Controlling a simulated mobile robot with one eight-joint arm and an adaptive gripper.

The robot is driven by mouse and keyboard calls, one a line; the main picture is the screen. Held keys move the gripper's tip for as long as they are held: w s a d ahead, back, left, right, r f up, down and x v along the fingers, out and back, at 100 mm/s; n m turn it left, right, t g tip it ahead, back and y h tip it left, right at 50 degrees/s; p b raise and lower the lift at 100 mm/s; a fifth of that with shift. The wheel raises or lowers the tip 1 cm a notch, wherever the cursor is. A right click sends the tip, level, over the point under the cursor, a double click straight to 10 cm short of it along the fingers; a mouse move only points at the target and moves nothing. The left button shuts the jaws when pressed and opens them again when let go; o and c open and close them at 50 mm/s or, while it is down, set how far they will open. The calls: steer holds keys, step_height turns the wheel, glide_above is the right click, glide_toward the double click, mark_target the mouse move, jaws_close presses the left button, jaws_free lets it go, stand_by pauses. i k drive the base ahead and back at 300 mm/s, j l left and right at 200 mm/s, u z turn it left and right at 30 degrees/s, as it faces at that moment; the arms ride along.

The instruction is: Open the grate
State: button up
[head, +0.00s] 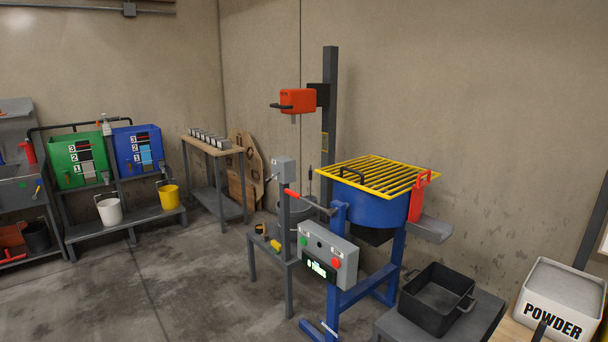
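The yellow barred grate (385,174) lies flat across the top of the blue mixer drum (375,208). A red latch-like part (420,196) sits at the drum's right side, by the grate's edge. The inside of the drum is mostly hidden by the bars. My gripper is not in view.
A control box (329,254) is on the mixer's front. A black tray (437,299) stands on a grey table at lower right, beside a powder bin (560,297). A red mixer head (298,100) hangs on a post behind. Open floor (180,285) lies left.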

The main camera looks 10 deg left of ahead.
mark_target(352, 171)
steer(key=i+l+z, duration=0.1)
steer(key=i, duration=0.4)
steer(key=i+l+z, duration=0.1)
steer(key=i, duration=0.45)
